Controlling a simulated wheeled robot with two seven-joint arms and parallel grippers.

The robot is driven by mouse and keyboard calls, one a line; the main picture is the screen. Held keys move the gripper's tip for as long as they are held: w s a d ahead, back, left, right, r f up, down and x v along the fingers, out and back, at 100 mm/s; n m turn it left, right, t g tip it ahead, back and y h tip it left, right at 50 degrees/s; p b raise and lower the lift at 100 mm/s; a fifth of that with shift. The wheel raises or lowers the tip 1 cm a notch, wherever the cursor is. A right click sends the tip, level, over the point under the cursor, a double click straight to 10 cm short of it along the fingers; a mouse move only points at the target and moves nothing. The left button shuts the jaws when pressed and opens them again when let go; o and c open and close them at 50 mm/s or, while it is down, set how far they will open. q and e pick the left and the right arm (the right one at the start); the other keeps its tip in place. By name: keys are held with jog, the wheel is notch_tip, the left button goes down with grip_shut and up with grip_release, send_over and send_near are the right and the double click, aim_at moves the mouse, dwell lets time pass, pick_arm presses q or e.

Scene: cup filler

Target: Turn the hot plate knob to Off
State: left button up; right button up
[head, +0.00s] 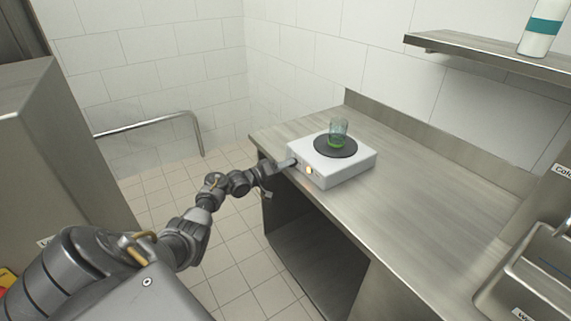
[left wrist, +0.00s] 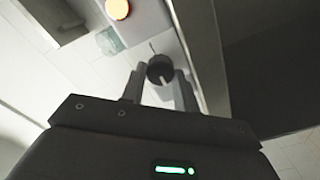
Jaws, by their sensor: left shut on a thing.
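The white hot plate (head: 347,174) stands on the steel counter, with a round black heating disc (head: 322,149) on top. My left gripper (head: 292,162) reaches the front face of the hot plate from the left. In the left wrist view, the black round knob (left wrist: 160,69) with a pale pointer line sits between the two fingers, and the gripper is shut on it. An orange light (head: 309,170) glows on the front face; it also shows in the left wrist view (left wrist: 117,9). My right gripper is not in view.
The steel counter (head: 420,215) is clear to the right of the hot plate, up to a sink (head: 530,270). A wall shelf (head: 490,57) with a white and teal bottle (head: 541,25) hangs above. Open space lies under the counter.

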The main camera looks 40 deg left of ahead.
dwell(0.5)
pick_arm(q)
jog(key=o, duration=1)
jog(key=shift+v, duration=5.45)
